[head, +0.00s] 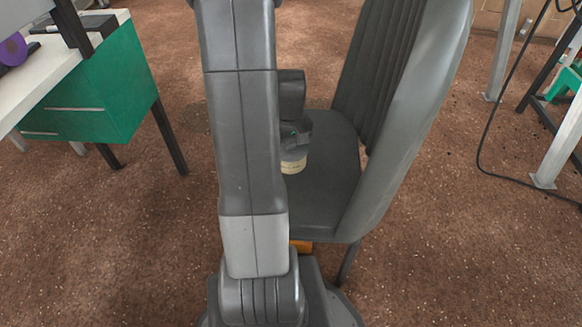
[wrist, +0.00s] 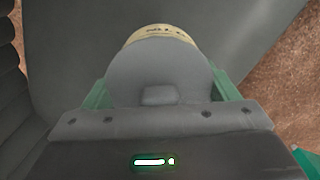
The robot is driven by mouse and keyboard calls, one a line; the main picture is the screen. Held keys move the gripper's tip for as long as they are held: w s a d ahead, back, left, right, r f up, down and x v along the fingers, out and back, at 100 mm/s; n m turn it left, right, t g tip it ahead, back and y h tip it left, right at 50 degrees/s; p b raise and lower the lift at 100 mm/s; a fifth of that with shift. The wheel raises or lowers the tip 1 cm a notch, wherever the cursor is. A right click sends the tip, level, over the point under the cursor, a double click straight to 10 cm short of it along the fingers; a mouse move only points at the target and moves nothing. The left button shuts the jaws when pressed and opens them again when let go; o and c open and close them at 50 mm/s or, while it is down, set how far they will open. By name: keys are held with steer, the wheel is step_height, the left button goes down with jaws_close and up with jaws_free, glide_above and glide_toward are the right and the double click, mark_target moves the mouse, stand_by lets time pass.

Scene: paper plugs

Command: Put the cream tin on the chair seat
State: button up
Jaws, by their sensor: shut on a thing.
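The cream tin (head: 293,166) shows as a cream band with a grey upper part below my gripper (head: 295,137) in the head view. My gripper is shut on it. In the wrist view the cream tin (wrist: 160,33) has dark print on its band, with a green finger of my gripper on each side. The dark grey chair seat (head: 322,198) lies beneath the tin, and it also fills much of the wrist view (wrist: 70,45). The tin looks upright over the seat; I cannot tell whether it touches it. My arm hides the seat's left part.
The chair's tall grey backrest (head: 415,110) rises close to the right of my gripper in the head view. A green-sided table (head: 110,90) with a purple item (head: 13,50) stands at the left. A black cable (head: 490,150) lies on the brown floor at the right.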

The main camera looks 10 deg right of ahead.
steer(key=shift+f+b, duration=0.9)
steer(key=shift+f, duration=2.45)
steer(key=shift+f, duration=0.1)
steer(key=o, duration=1)
steer(key=shift+c, duration=0.2)
step_height(320, 180, up, 12)
steer(key=p, duration=0.3)
steer(key=shift+p, duration=0.35)
